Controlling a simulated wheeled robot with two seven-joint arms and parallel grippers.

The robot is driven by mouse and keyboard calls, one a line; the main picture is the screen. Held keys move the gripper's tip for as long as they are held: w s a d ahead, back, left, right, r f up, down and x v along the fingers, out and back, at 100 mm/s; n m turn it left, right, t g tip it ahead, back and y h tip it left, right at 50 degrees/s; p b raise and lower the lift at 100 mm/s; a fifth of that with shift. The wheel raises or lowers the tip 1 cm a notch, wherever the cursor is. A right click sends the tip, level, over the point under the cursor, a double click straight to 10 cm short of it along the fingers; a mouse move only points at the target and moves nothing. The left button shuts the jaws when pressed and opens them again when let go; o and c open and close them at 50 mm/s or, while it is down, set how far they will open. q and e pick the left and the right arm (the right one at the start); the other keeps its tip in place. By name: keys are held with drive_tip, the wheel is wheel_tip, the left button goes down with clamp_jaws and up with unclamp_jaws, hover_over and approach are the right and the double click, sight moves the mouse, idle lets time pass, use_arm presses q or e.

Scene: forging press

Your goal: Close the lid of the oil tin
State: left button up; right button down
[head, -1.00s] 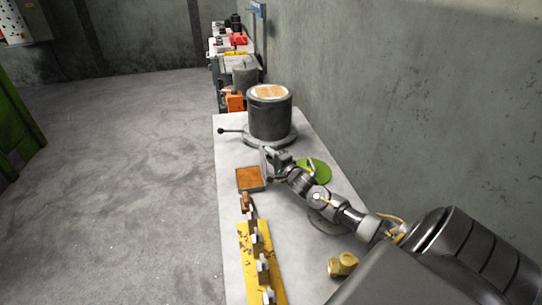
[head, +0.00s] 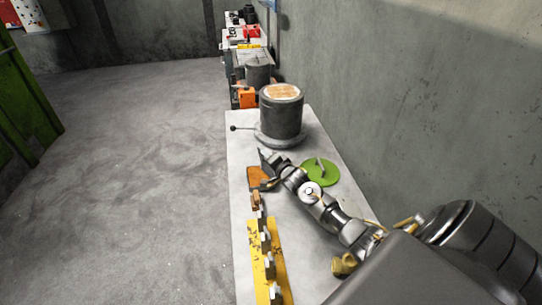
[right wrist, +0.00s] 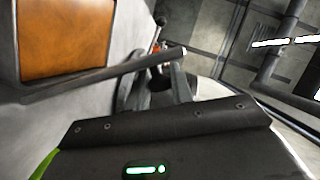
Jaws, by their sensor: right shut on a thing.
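The oil tin (head: 256,180) is a shallow square box with an orange-brown inside, on the bench in the head view. In the right wrist view its orange-brown inside (right wrist: 65,38) shows at the upper left, uncovered there. A thin grey bar beside it (right wrist: 100,76) looks like the lid seen edge-on, standing up from the tin. My right gripper (head: 268,170) is at the tin's right side, shut on what appears to be this lid; the contact is partly hidden. My left gripper is not in view.
A large grey cylinder (head: 281,118) with a side lever stands behind the tin. A green disc (head: 325,177) lies to the right. A yellow rack (head: 278,262) with several pieces is in front, and a brass fitting (head: 342,265) is near my arm. The wall borders the right side.

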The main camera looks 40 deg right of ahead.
drive_tip(key=shift+a, duration=0.25)
drive_tip(key=c, duration=1.3)
unclamp_jaws()
drive_tip(key=shift+w, duration=0.1)
drive_tip(key=shift+b+v, duration=1.05)
drive_tip(key=shift+v, duration=4.35)
